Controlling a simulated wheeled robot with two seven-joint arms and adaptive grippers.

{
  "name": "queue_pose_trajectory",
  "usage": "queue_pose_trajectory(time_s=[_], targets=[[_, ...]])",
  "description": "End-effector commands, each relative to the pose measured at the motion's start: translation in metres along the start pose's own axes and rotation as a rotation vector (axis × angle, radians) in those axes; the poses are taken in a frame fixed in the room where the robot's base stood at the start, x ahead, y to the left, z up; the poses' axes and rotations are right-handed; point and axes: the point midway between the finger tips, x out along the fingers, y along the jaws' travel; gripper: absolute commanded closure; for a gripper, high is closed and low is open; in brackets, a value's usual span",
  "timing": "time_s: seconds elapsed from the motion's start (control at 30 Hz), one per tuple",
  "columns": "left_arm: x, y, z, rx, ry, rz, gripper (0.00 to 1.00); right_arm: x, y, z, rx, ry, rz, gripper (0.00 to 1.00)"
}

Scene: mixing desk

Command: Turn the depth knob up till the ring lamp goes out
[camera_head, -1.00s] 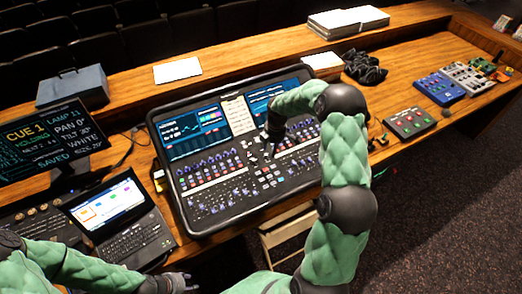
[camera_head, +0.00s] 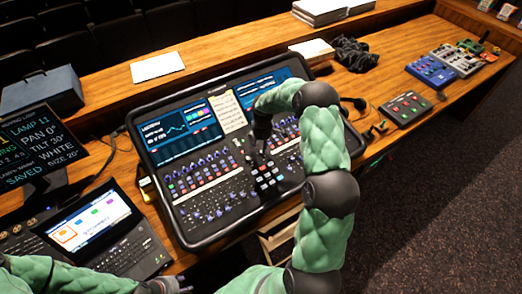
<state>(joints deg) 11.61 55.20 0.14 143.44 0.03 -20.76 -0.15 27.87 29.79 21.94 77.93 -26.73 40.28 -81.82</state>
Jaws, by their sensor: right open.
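The mixing desk (camera_head: 214,212) lies tilted on the wooden table in the middle of the view. It carries rows of small knobs (camera_head: 205,168), lit buttons and two screens (camera_head: 183,130). I cannot make out which knob is the depth knob, nor a ring lamp. My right gripper (camera_head: 254,158) is open and points down over the middle of the desk, just below the screens. Whether its fingertips touch a control is too small to tell. My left gripper (camera_head: 176,287) is at the bottom edge, partly cut off, below the desk and right of the laptop; its jaws are unclear.
A laptop (camera_head: 140,245) and a monitor (camera_head: 42,145) stand at the left. A grey box (camera_head: 42,92), white paper (camera_head: 157,67) and books (camera_head: 330,10) lie on the back ledge. Dark cable (camera_head: 355,54), a button box (camera_head: 406,108) and small pedals (camera_head: 432,72) are at the right.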

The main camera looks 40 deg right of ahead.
Motion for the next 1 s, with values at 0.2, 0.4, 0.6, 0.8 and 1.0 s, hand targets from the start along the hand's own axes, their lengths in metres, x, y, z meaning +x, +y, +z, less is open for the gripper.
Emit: queue_pose_trajectory(time_s=[0.2, 0.4, 0.6, 0.8, 1.0], targets=[[-0.001, 0.000, 0.000, 0.000, 0.000, 0.000, 0.60, 0.034, 0.000, 0.000, 0.002, 0.000, -0.001, 0.56], [-0.001, 0.000, 0.000, 0.000, 0.000, 0.000, 0.60, 0.049, 0.000, 0.000, 0.001, 0.000, 0.000, 0.56], [-0.001, 0.000, 0.000, 0.000, 0.000, 0.000, 0.60, 0.052, 0.000, 0.000, 0.001, 0.000, 0.001, 0.56], [-0.001, 0.000, 0.000, 0.000, 0.000, 0.000, 0.60, 0.052, 0.000, 0.000, 0.001, 0.000, 0.001, 0.76], [-0.001, 0.000, 0.000, 0.000, 0.000, 0.000, 0.60, 0.052, 0.000, 0.000, 0.001, 0.000, 0.001, 1.00]])
